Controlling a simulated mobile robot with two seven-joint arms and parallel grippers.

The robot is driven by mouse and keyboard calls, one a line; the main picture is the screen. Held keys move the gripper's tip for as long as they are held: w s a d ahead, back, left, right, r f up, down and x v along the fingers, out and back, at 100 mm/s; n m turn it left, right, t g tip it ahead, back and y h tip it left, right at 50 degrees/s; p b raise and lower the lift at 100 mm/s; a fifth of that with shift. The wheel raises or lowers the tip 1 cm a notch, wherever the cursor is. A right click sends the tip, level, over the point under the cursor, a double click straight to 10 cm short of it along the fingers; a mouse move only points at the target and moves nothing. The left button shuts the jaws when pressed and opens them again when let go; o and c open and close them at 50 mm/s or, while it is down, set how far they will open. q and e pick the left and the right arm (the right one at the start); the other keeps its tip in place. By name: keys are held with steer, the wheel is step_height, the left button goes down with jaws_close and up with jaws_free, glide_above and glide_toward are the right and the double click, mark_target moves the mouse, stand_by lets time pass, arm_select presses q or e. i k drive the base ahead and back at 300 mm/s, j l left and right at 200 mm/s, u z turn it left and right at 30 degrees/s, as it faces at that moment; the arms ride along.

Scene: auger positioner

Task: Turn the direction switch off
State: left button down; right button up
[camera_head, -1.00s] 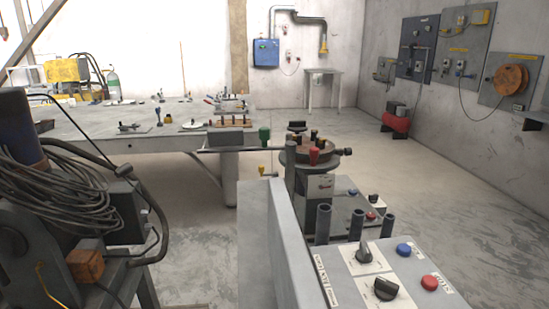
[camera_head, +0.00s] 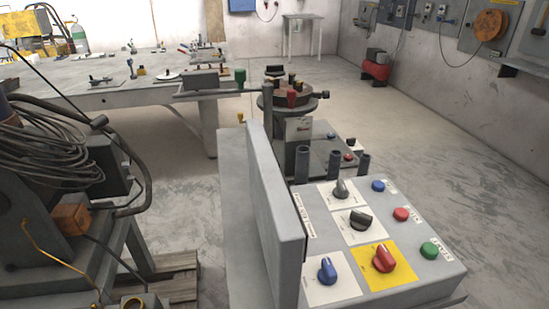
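A grey control box (camera_head: 405,290) stands at the lower right, its sloped top carrying several knobs and buttons. The knobs are a grey one (camera_head: 341,189), a black one (camera_head: 361,219), a blue one (camera_head: 327,270) and a red one (camera_head: 384,258) on a yellow plate. The labels are too small to read, so I cannot tell which knob is the direction switch. Blue (camera_head: 378,185), red (camera_head: 401,214) and green (camera_head: 430,250) buttons line the right side. Neither of my grippers shows in the view.
An upright grey panel (camera_head: 275,215) borders the box on the left. A turntable machine (camera_head: 292,100) stands behind it. A cable-draped machine (camera_head: 60,150) is at left, a workbench (camera_head: 130,92) behind. Open floor (camera_head: 450,150) lies to the right.

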mark_target(359, 221)
steer(key=k, duration=0.7)
steer(key=k+u, duration=0.25)
steer(key=k+j+u, duration=0.1)
steer(key=k+u, duration=0.2)
steer(key=l+u, duration=0.15)
steer(key=u, duration=1)
steer(key=k+l, duration=0.1)
steer(key=l, duration=0.45)
steer(key=k+l, duration=0.1)
steer(key=l, duration=0.45)
steer(key=k+l, duration=0.1)
steer(key=l, duration=0.45)
steer(key=k+l, duration=0.1)
steer(key=l, duration=0.45)
steer(key=k+l, duration=0.1)
steer(key=l, duration=0.45)
steer(key=k+l, duration=0.1)
steer(key=l, duration=0.45)
steer(key=k+l, duration=0.1)
steer(key=l, duration=0.45)
